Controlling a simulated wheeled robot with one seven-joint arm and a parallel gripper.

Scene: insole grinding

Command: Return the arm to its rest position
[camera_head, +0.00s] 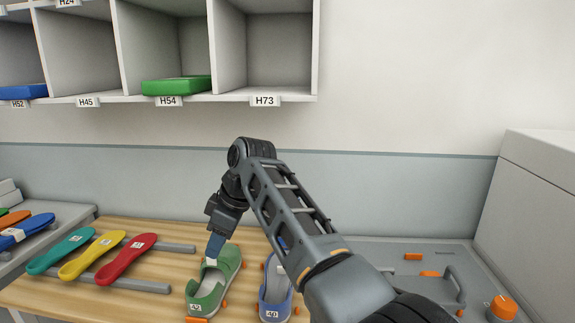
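My arm reaches from the lower right, bends at an elbow above the table, and points down to the left. My gripper (213,250) is at the opening of a green shoe (229,263) labelled 42, in front of or just above it. The fingers show edge-on, so I cannot tell whether they are apart or hold anything. A small whitish patch shows in the shoe by the fingertips. A blue shoe (275,293) labelled 40 stands to the right, partly hidden by my arm.
Teal (60,251), yellow (92,255) and red (126,258) insoles lie on grey bars on the wooden table (130,305). Cubbies (215,97) hang above. A grey panel with an orange knob (503,307) and a grey cabinet (540,200) stand at right. The wall area above the arm is clear.

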